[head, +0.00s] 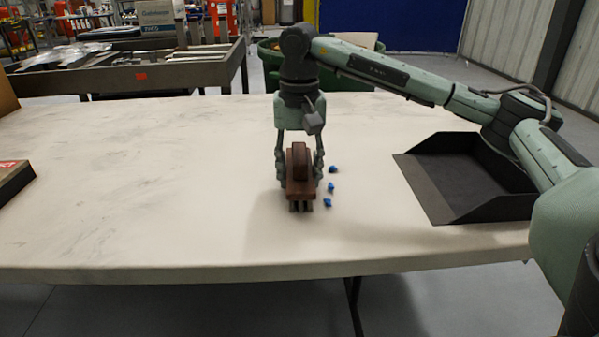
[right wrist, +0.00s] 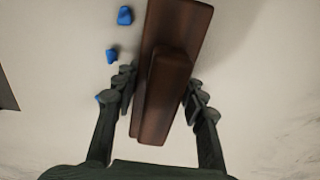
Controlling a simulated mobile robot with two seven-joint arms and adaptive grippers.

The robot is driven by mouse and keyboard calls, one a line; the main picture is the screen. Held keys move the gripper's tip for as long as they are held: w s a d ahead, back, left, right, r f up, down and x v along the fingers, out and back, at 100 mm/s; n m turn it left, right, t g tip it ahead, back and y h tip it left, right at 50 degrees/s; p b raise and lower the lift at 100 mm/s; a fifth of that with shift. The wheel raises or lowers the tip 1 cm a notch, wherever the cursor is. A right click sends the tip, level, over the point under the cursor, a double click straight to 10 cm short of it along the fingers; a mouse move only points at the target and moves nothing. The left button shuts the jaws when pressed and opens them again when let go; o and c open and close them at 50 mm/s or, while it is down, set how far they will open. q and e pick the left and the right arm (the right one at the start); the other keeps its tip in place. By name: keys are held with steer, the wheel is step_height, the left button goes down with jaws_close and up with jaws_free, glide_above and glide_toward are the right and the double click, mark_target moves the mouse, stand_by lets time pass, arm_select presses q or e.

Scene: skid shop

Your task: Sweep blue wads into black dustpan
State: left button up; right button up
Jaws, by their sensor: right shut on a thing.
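My right gripper (head: 300,175) is shut on a brown wooden brush (head: 299,160) and holds it upright at the middle of the table. The brush also shows between the fingers in the right wrist view (right wrist: 172,75). Three blue wads lie just right of the brush: one at the back (head: 333,169), one in the middle (head: 331,187) and one at the front (head: 327,202). In the right wrist view, one wad (right wrist: 125,15) is clear of the gripper and another is partly behind a finger. The black dustpan (head: 440,205) lies farther right, its open side facing the wads. My left gripper is not in view.
The pale table (head: 130,200) is clear to the left and between the wads and the dustpan. A dark box (head: 12,178) sits at its left edge. A grey parts bin (head: 130,72) and a green container (head: 270,55) stand behind the table.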

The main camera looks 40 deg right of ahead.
mark_target(436, 183)
steer(key=shift+s+d+b, duration=0.35)
steer(key=shift+s+d, duration=0.5)
steer(key=shift+d, duration=0.45)
steer(key=shift+s+d+b, duration=0.4)
steer(key=shift+s+d, duration=0.45)
steer(key=shift+d, duration=0.45)
steer(key=shift+s+d+b, duration=0.35)
steer(key=shift+s+d, duration=0.5)
steer(key=shift+d, duration=0.45)
steer(key=shift+s+d+b, duration=0.35)
steer(key=shift+s+d, duration=0.3)
steer(key=shift+d, duration=0.35)
steer(key=shift+s+d+b, duration=0.4)
steer(key=shift+s+d, duration=0.25)
steer(key=shift+d, duration=0.35)
steer(key=shift+s+d+b, duration=0.35)
steer(key=shift+s+d, duration=0.3)
steer(key=shift+d, duration=0.35)
steer(key=shift+s+d+r+b, duration=0.1)
steer(key=shift+s+d+b, duration=0.45)
steer(key=shift+s+d, duration=0.75)
steer(key=shift+s+d+r+b, duration=0.1)
steer(key=shift+s+d+b, duration=0.55)
steer(key=shift+d, duration=1.1)
steer(key=shift+s+d+r+b, duration=0.1)
steer(key=shift+s+d+b, duration=0.35)
steer(key=shift+s+d, duration=0.85)
steer(key=shift+w+d, duration=0.25)
steer(key=shift+r, duration=0.15)
